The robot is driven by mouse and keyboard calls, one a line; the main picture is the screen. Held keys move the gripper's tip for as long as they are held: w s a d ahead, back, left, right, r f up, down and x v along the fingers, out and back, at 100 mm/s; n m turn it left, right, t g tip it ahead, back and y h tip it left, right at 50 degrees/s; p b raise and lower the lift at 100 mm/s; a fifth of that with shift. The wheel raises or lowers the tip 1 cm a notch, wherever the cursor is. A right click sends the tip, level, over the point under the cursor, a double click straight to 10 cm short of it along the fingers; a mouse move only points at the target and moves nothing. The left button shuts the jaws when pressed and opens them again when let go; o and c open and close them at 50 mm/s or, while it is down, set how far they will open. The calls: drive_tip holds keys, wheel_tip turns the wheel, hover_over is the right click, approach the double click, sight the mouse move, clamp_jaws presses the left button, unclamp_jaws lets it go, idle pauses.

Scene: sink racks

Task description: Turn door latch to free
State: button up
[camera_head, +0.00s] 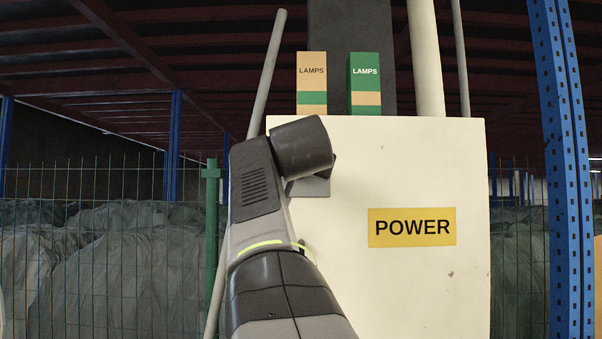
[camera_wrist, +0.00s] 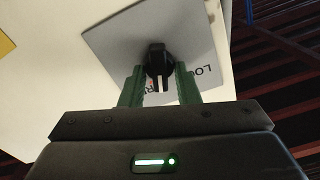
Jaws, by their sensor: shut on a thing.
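The door latch (camera_wrist: 159,58) is a black knob with a white pointer line, on a grey plate (camera_wrist: 118,40) fixed to the cream cabinet door. In the wrist view the pointer line faces down the picture, toward my gripper. My gripper (camera_wrist: 159,84) has its two green fingers on either side of the knob, shut on it. Lettering beginning "LOC" shows on the plate right of the knob; other letters below are mostly covered by the fingers. In the head view my arm hides the latch and fingers, and only part of the grey plate (camera_head: 315,189) shows.
The cream cabinet (camera_head: 420,290) bears a yellow POWER label (camera_head: 412,227). Two LAMPS boxes, one tan (camera_head: 312,85) and one green (camera_head: 364,80), stand on its top. A blue rack post (camera_head: 566,170) rises at right; a wire fence (camera_head: 80,250) stands at left.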

drive_tip(key=m+b, duration=0.1)
drive_tip(key=m, duration=0.4)
drive_tip(key=shift+d+f+b, duration=0.1)
drive_tip(key=shift+f+b, duration=0.05)
drive_tip(key=shift+b, duration=0.25)
idle(0.3)
drive_tip(key=o, duration=1)
drive_tip(key=shift+c, duration=0.2)
drive_tip(key=s+b, duration=0.2)
drive_tip(key=s, duration=1.1)
drive_tip(key=shift+s, duration=0.4)
